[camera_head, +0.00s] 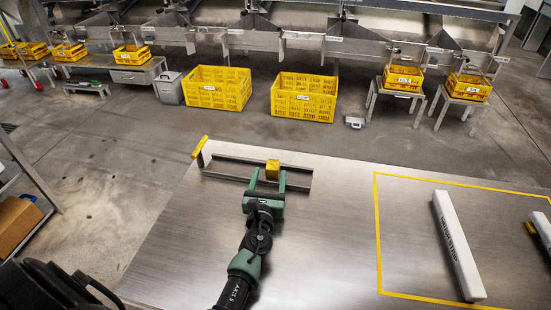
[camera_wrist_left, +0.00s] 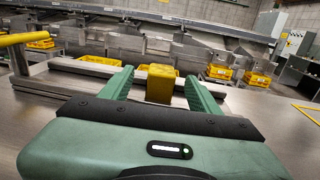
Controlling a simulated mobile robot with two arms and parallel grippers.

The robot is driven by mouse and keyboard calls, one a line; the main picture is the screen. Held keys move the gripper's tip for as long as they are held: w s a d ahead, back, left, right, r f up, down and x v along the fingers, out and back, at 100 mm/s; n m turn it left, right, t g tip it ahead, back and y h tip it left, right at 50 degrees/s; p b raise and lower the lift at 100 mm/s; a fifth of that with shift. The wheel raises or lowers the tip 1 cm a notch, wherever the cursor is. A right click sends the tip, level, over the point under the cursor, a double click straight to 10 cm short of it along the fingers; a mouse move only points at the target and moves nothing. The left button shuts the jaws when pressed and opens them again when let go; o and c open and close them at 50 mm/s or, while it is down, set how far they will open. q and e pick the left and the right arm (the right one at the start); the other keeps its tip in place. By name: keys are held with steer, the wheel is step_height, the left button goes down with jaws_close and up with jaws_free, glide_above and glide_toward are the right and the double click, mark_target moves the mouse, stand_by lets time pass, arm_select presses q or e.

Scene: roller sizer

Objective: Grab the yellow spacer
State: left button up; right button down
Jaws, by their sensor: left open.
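The yellow spacer (camera_head: 273,169) is a small block at a metal rail (camera_head: 232,168) on the steel table. My left gripper (camera_head: 268,178) is open, with its green fingers pointing at the spacer from the near side. In the left wrist view the spacer (camera_wrist_left: 161,83) shows between the two green fingers (camera_wrist_left: 160,88), near their tips. I see no finger closed on it. My right gripper is not in view.
A yellow handle (camera_head: 200,147) stands at the rail's left end. A white bar (camera_head: 458,245) lies inside a yellow outline (camera_head: 377,235) on the table's right. Large yellow crates (camera_head: 304,97) stand on the floor beyond. The table's middle is clear.

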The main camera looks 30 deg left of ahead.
mark_target(273, 160)
arm_select(q)
steer(key=shift+w+d, duration=0.1)
steer(key=shift+d, duration=0.1)
steer(key=shift+w+r, duration=0.15)
steer(key=shift+w, duration=0.05)
steer(key=x, duration=0.2)
steer(key=shift+w+a, duration=0.2)
steer(key=shift+w, duration=0.15)
steer(key=x, duration=0.3)
steer(key=shift+w+a, duration=0.2)
steer(key=shift+w, duration=0.05)
steer(key=shift+w+a, duration=0.15)
steer(key=shift+w, duration=0.2)
jaws_close()
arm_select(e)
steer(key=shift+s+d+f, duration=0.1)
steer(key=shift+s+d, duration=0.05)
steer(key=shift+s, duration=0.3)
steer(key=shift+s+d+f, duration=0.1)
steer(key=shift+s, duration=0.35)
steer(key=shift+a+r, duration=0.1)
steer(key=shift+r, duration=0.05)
